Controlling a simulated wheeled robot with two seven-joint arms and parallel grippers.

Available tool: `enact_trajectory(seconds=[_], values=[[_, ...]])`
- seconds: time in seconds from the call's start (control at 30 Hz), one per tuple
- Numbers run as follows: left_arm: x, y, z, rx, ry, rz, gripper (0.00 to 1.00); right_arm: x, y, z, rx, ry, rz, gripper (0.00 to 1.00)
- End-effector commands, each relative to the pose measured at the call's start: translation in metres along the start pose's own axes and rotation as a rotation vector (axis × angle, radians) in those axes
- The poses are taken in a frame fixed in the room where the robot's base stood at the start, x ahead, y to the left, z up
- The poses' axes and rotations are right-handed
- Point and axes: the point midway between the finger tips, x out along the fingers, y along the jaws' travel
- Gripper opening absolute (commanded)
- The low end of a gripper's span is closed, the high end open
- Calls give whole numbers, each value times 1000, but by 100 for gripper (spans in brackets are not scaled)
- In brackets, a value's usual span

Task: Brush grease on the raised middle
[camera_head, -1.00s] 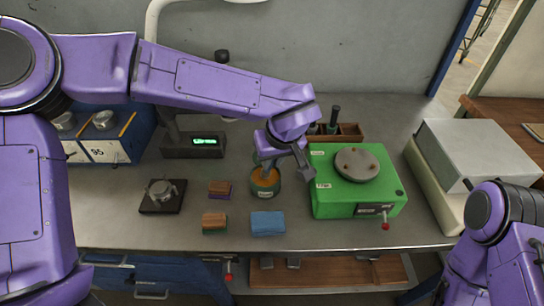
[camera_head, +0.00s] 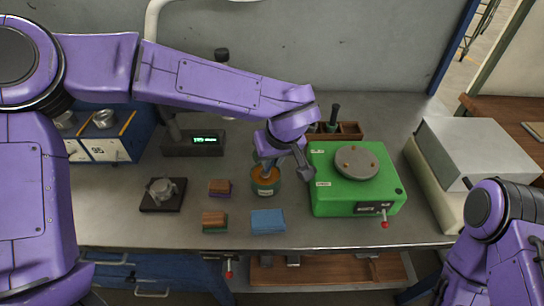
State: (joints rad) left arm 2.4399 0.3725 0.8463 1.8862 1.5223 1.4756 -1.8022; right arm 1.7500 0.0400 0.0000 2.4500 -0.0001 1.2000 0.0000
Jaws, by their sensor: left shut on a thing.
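My left gripper (camera_head: 283,160) is over a small round pot (camera_head: 265,187) with an orange-brown top and a pale label. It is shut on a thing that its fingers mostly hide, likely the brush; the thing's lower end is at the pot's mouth. A green machine (camera_head: 328,195) stands right of the pot, with a round grey disc (camera_head: 362,166) raised on its top and small orange-brown spots on the disc. A grey metal part (camera_head: 161,188) with a raised middle sits on a dark square plate (camera_head: 174,205) at left. My right gripper is out of view.
A blue block (camera_head: 267,222) and two brown-topped blocks (camera_head: 219,187) (camera_head: 214,222) lie near the pot. A wooden holder (camera_head: 348,131) with dark handles stands behind. A display box (camera_head: 195,145) is back left; a large grey box (camera_head: 478,152) is at right.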

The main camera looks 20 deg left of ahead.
Motion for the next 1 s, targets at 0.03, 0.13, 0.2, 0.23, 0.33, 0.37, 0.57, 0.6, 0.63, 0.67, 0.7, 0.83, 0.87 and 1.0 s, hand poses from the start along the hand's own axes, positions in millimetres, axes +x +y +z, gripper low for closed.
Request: enact_trajectory(seconds=[0.03, 0.13, 0.2, 0.23, 0.33, 0.37, 0.57, 0.6, 0.63, 0.67, 0.7, 0.83, 0.87, 1.0], values=[[0, 0, 0, 0, -1, -1, 0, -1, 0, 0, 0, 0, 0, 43], [0, 0, 0, 0, -1, -1, 0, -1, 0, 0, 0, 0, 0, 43], [0, 0, 0, 0, 0, -1, 0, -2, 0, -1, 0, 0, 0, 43], [0, 0, 0, 0, 0, -1, 0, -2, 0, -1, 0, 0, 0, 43], [0, 0, 0, 0, 0, -1, 0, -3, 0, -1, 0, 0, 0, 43], [0, 0, 0, 0, 0, -1, 0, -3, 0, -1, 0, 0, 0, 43], [1, 0, 0, 0, -1, -1, 0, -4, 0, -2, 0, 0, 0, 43], [1, 0, 0, 0, -1, -1, 0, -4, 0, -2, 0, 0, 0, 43], [1, 0, 0, 0, -1, -1, 0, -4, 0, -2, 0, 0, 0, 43], [1, 0, 0, 0, -1, -1, 0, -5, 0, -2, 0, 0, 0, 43], [1, 0, 0, 0, -1, -1, 0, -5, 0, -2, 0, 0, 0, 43], [1, 0, 0, 0, -1, -2, 0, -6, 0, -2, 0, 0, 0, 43], [1, 0, 0, 0, -1, -2, 0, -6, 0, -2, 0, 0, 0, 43], [1, 0, 1, 0, -2, -2, 0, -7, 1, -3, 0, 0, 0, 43]])
